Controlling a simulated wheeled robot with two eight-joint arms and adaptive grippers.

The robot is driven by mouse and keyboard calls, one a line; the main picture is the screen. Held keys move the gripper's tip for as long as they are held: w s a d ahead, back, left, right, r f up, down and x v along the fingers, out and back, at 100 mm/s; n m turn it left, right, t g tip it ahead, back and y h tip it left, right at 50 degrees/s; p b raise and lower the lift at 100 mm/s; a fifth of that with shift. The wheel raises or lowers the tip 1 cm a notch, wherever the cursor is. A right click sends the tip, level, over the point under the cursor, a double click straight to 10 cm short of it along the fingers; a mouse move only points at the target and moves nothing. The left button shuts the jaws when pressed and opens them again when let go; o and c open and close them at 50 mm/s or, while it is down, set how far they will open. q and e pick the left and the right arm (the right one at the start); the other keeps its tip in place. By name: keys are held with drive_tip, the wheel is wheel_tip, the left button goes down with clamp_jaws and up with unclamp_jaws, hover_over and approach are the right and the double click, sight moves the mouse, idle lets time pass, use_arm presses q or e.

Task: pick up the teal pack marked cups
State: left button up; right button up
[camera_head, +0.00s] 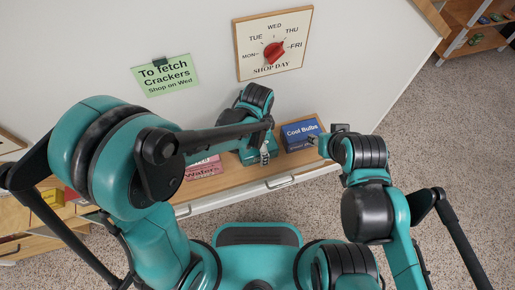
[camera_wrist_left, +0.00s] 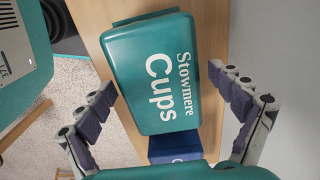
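The teal pack marked Cups (camera_wrist_left: 150,75) lies label up on the wooden top in the left wrist view. My left gripper (camera_wrist_left: 162,85) is open, with one finger on each side of the pack. Gaps show between the fingers and the pack's sides, so it is not gripped. In the head view my left gripper (camera_head: 264,150) is over the shelf top, and its arm and hand make the pack hard to separate from them. My right gripper (camera_head: 325,141) is beside the blue box; its fingers are too small to read.
A blue Cool Bulbs box (camera_head: 301,133) stands right of my left gripper, and a pink Water box (camera_head: 204,168) stands left, both on the wooden top (camera_head: 230,180). The wall behind holds a green sign (camera_head: 166,75) and a dial board (camera_head: 273,45). Speckled floor (camera_head: 420,130) is open at right.

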use_arm(q)
drive_tip(key=c, duration=1.2)
drive_tip(key=shift+r, duration=0.1)
